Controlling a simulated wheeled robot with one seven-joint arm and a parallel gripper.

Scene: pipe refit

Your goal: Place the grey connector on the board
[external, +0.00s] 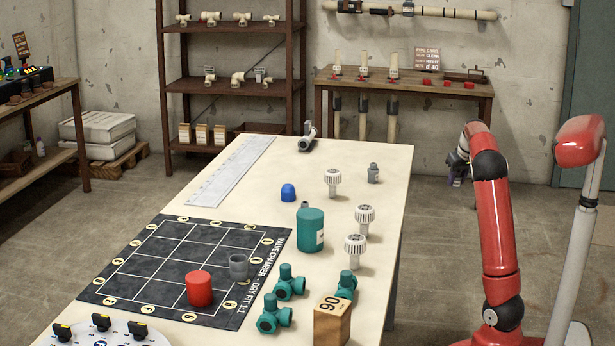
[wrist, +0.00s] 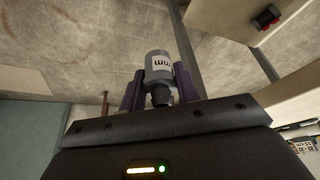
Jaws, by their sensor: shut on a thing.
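My gripper (wrist: 158,92) has purple fingers shut on a grey connector (wrist: 159,66). The connector has a white label reading "mm" and a narrower dark end toward the palm. In the external view my gripper (external: 456,172) hangs beyond the table's right side, over the floor, partly hidden by my red arm; the held connector cannot be made out there. The black gridded board (external: 150,268) lies on the table's near left.
Right of the board are green valves (external: 290,283), a wooden block (external: 332,322) and a teal jar (external: 310,230). White-capped fittings (external: 364,216), a blue cap (external: 288,192) and another small grey fitting (external: 373,173) stand farther back. The board's left and middle cells are clear.

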